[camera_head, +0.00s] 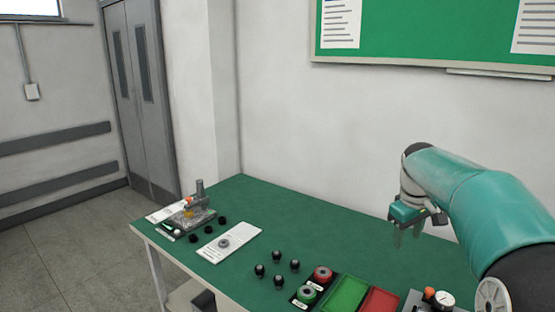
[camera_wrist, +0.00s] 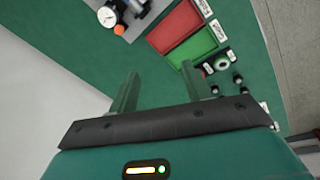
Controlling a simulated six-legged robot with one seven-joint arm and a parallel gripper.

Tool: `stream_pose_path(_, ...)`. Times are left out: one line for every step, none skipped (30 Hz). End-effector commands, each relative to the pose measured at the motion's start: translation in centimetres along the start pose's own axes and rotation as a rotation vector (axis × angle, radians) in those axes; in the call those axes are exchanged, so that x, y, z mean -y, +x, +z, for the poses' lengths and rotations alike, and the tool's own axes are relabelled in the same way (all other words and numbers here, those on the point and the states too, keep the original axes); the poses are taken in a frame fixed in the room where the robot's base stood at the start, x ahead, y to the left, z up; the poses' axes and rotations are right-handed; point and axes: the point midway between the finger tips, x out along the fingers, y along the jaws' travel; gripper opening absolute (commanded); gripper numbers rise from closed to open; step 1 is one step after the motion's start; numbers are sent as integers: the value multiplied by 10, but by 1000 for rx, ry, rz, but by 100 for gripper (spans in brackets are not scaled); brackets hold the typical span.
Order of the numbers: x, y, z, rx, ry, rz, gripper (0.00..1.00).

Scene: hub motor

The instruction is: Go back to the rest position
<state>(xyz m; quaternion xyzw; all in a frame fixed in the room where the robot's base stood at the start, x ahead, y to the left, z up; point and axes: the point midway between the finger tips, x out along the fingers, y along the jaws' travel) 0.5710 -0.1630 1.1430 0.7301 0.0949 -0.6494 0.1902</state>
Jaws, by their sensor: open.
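My gripper (camera_head: 408,228) hangs above the right part of the green-topped table (camera_head: 285,215), near the wall side, on the end of my teal arm. In the wrist view my gripper (camera_wrist: 160,90) shows two dark green fingers spread apart with nothing between them. Below the fingers is bare green table top (camera_wrist: 135,65). The gripper touches nothing that I can see.
A green tray (camera_head: 345,293) and red tray (camera_head: 380,301) lie at the front, beside a gauge device (camera_head: 443,299). Several dark knobs (camera_head: 278,282), a white card with a ring (camera_head: 228,245) and a fixture (camera_head: 190,215) stand further left. The table's middle back is clear.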

Motion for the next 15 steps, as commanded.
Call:
stream_pose_path(14,-10,4,-10,9,11,49)
stream_pose_path(22,-15,7,-17,19,17,49)
stream_pose_path(32,-21,11,-27,30,23,49)
stream_pose_path(40,-25,14,-34,39,27,49)
stream_pose_path(47,-29,18,-41,48,31,49)
stream_pose_path(57,-34,22,-51,60,37,49)
stream_pose_path(65,-37,26,-58,70,41,49)
stream_pose_path(72,-40,30,-65,80,44,49)
stream_pose_path(81,-43,36,-76,94,48,49)
stream_pose_path(88,-46,40,-85,103,51,49)
stream_pose_path(96,-49,44,-93,114,54,49)
stream_pose_path(105,-52,50,-105,126,56,49)
stream_pose_path(112,-54,55,-115,138,58,49)
stream_pose_path(119,-55,60,-123,148,58,49)
stream_pose_path(128,-57,67,-135,163,60,49)
